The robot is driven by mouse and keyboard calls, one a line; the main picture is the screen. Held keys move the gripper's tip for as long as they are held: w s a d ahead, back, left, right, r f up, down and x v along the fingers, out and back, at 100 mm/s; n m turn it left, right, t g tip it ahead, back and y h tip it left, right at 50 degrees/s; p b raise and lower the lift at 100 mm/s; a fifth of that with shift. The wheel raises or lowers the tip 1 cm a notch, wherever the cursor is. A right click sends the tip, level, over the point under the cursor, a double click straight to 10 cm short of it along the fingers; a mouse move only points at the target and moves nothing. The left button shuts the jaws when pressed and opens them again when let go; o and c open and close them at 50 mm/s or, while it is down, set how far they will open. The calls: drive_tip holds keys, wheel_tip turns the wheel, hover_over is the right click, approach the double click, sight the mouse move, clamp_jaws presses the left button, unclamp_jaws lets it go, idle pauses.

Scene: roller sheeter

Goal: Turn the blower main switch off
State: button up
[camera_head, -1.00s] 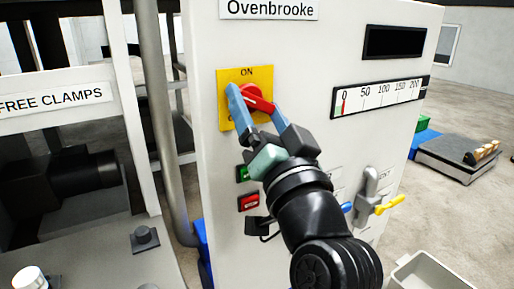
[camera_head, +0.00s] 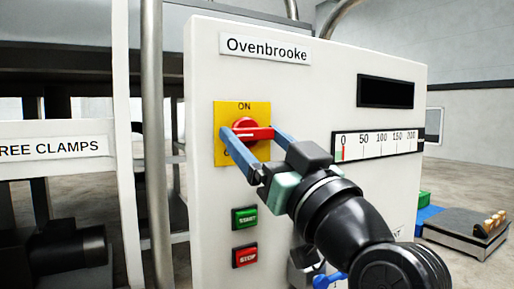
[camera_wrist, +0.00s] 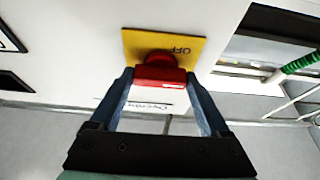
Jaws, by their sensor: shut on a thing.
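The blower main switch is a red rotary knob (camera_head: 246,126) on a yellow plate (camera_head: 258,108) marked ON at the top. The plate's lower marking is mostly hidden by a finger in the head view; the wrist view shows OFF, upside down, on the plate (camera_wrist: 190,45). The knob's grip bar lies about level, neither up at ON nor straight down. My gripper (camera_head: 250,136) is shut on the bar, with one blue finger at each end. In the wrist view the red knob (camera_wrist: 160,77) sits between the fingertips of my gripper (camera_wrist: 160,76).
Below the switch are a green START button (camera_head: 245,218) and a red STOP button (camera_head: 245,256). A 0–200 gauge (camera_head: 378,144) and a dark display (camera_head: 386,92) are to the right. A grey pipe (camera_head: 155,150) stands left of the white cabinet (camera_head: 205,200).

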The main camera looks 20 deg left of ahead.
drive_tip(key=o, duration=1.2)
drive_tip(key=b+v, duration=0.1)
drive_tip(key=v, duration=1.2)
drive_tip(key=shift+w+r, duration=0.1)
